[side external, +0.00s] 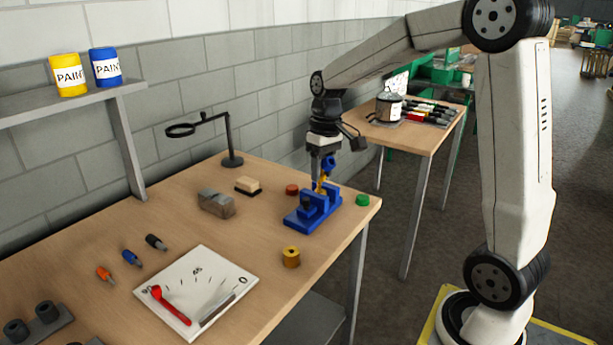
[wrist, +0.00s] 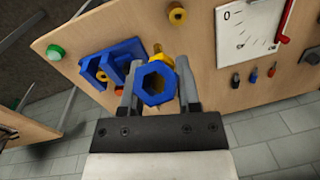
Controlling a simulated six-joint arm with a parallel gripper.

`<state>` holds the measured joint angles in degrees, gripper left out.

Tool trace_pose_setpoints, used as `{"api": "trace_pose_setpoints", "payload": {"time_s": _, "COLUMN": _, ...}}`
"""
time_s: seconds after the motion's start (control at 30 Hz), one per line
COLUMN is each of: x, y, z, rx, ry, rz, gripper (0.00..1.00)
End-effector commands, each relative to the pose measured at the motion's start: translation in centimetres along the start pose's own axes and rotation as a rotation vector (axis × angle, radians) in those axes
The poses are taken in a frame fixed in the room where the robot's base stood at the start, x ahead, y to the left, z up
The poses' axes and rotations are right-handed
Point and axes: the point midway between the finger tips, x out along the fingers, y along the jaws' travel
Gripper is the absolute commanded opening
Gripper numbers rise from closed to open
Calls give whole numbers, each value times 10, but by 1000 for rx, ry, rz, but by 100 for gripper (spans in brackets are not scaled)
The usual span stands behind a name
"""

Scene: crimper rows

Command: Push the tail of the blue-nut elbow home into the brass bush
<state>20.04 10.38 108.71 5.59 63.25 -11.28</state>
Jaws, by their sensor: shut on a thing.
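The blue-nut elbow (wrist: 155,86) is held between the two fingers of my gripper (wrist: 158,95), its blue hexagonal nut facing the wrist camera. In the side view the elbow (side external: 328,164) hangs below my gripper (side external: 323,160), with a yellow-brass part pointing down just over the blue fixture (side external: 305,220). The fixture also shows in the wrist view (wrist: 112,62), left of the elbow. The tail's end is hidden.
A green cap (side external: 362,200) and a red cap (side external: 292,190) lie beside the fixture. A grey block (side external: 216,204), a brush (side external: 248,185) and a magnifier lamp (side external: 230,140) stand behind. A white dial plate (side external: 200,280) lies in front left. The table's right edge is close.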

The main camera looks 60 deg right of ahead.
Motion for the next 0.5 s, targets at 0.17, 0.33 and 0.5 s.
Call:
{"api": "trace_pose_setpoints", "payload": {"time_s": 0.17, "x": -1, "y": 21, "z": -33, "rx": 12, "ry": -10, "rz": -2, "gripper": 0}}
{"api": "trace_pose_setpoints", "payload": {"time_s": 0.33, "x": 0, "y": 42, "z": -61, "rx": 20, "ry": -17, "rz": -4, "gripper": 0}}
{"api": "trace_pose_setpoints", "payload": {"time_s": 0.5, "x": 4, "y": 64, "z": -86, "rx": 29, "ry": -24, "rz": -6, "gripper": 0}}
